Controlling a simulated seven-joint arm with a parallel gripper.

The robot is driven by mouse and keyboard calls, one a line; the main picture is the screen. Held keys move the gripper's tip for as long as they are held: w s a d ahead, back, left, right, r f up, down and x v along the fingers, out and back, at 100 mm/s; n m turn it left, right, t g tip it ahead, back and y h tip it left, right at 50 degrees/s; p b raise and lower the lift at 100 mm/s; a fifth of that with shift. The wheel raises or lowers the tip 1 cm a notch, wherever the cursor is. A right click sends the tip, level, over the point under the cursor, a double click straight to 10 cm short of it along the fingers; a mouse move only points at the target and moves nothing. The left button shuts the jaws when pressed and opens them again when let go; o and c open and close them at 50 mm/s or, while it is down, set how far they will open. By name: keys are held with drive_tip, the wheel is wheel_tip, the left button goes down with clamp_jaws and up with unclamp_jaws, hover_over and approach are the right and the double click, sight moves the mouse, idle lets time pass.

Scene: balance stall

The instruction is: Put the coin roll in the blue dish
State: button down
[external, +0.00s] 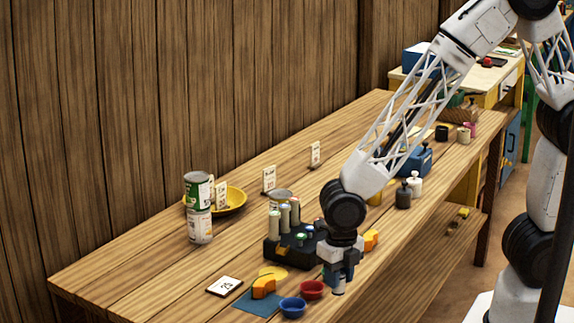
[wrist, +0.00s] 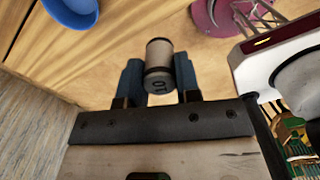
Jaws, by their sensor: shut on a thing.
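My gripper (external: 338,280) is shut on a small beige cylinder with dark bands, which looks like the coin roll (wrist: 159,62). In the wrist view the roll sits between the two blue fingers, and its end sticks out past them. In the external view the lower end of the roll (external: 338,290) shows below the fingers, near the table's front edge. The blue dish (external: 292,308) stands on the table to the left of the gripper. It also shows at the top left of the wrist view (wrist: 75,14), apart from the roll, and looks empty.
A red dish (external: 311,290) stands between the blue dish and my gripper. A blue mat (external: 246,306) with an orange block (external: 263,288) lies left of the dishes. A black holder (external: 285,251) with several cylinders stands behind. Stacked cans (external: 199,222) stand farther left.

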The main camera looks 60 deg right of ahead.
drive_tip(key=w+a, duration=0.2)
drive_tip(key=w, duration=0.1)
drive_tip(key=w+a, duration=0.2)
drive_tip(key=w+a+f, duration=0.1)
drive_tip(key=w+a, duration=0.1)
drive_tip(key=w, duration=0.1)
drive_tip(key=shift+w, duration=0.3)
drive_tip(key=shift+f, duration=1.75)
drive_tip(key=shift+f, duration=0.15)
drive_tip(key=c, duration=0.8)
unclamp_jaws()
wheel_tip(320, 180, up, 12)
drive_tip(key=shift+r, duration=0.15)
